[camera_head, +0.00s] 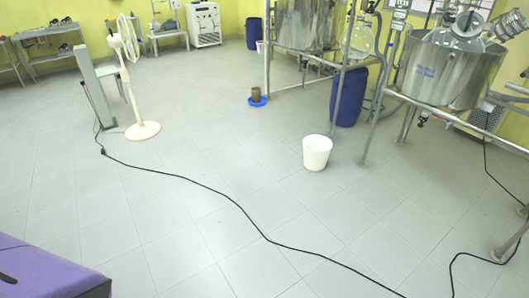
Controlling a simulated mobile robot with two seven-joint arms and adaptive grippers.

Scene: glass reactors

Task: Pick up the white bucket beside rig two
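A white bucket (316,153) stands upright on the grey tiled floor, right of the middle of the head view. It is open at the top, and nothing touches it. It stands in front of a blue barrel (348,97) and to the left of the front leg of a metal rig. A steel vessel (452,68) hangs in the rig at the right, and another steel vessel (306,24) is in a frame farther back. I cannot read which rig is rig two. Neither of my grippers is in view.
A black cable (235,205) runs across the floor in front of the bucket. A white standing fan (132,75) is at the left. A brown container in a blue dish (257,101) sits behind the bucket. A purple-topped thing (50,270) fills the lower left corner. The central floor is mostly clear.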

